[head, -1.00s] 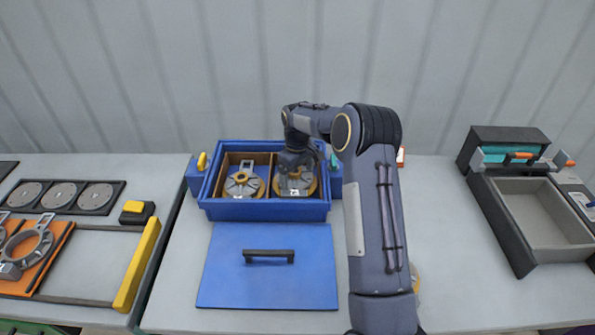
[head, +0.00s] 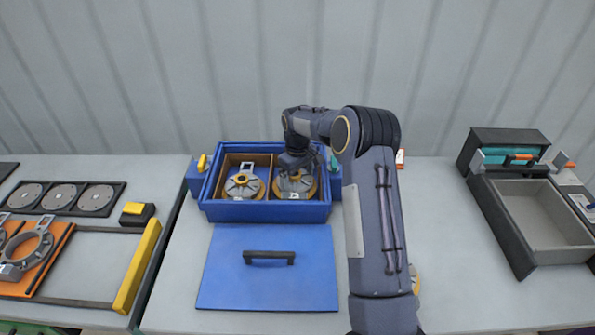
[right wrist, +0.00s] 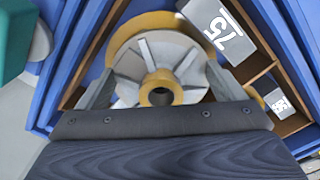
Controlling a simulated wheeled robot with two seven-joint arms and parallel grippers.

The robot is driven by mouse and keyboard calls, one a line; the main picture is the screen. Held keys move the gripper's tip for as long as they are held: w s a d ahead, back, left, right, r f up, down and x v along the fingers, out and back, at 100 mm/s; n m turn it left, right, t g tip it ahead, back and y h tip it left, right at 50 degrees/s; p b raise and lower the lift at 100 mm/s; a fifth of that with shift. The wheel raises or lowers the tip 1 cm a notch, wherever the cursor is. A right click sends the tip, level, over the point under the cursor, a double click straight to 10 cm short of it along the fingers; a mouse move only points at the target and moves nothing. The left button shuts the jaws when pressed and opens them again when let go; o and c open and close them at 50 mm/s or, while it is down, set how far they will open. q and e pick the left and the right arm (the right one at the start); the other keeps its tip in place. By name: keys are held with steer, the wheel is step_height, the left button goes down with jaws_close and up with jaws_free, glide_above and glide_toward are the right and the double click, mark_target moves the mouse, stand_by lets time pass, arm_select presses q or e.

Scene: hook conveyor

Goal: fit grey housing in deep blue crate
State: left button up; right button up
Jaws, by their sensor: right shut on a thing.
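The deep blue crate (head: 265,212) stands on the table with two brown-walled compartments. A finned grey housing (right wrist: 140,68) with a brass hub and a yellow ring under it is in the crate's right compartment. My right gripper (head: 296,174) reaches down into that compartment, shut on this housing, with one finger on each side of it in the right wrist view (right wrist: 160,88). Whether the housing rests on the compartment floor is hidden. Another grey housing (head: 244,186) with a yellow ring sits in the left compartment. My left gripper is not in view.
A blue lid (head: 268,281) with a black handle lies in front of the crate. An open grey bin (head: 521,262) stands at the right. A rack of grey discs (head: 96,198) and an orange board (head: 48,262) are at the left.

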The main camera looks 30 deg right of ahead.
mark_target(298, 175)
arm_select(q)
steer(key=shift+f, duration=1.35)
arm_select(e)
steer(key=shift+f, duration=1.3)
steer(key=shift+r+p, duration=1.45)
steer(key=shift+r, duration=0.5)
steer(key=shift+a+r+p, duration=0.15)
steer(key=shift+r+p, duration=0.3)
steer(key=shift+r, duration=0.3)
steer(key=shift+r+p, duration=0.45)
steer(key=shift+r, duration=0.05)
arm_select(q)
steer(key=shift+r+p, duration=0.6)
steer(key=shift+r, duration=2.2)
arm_select(e)
steer(key=shift+r, duration=0.95)
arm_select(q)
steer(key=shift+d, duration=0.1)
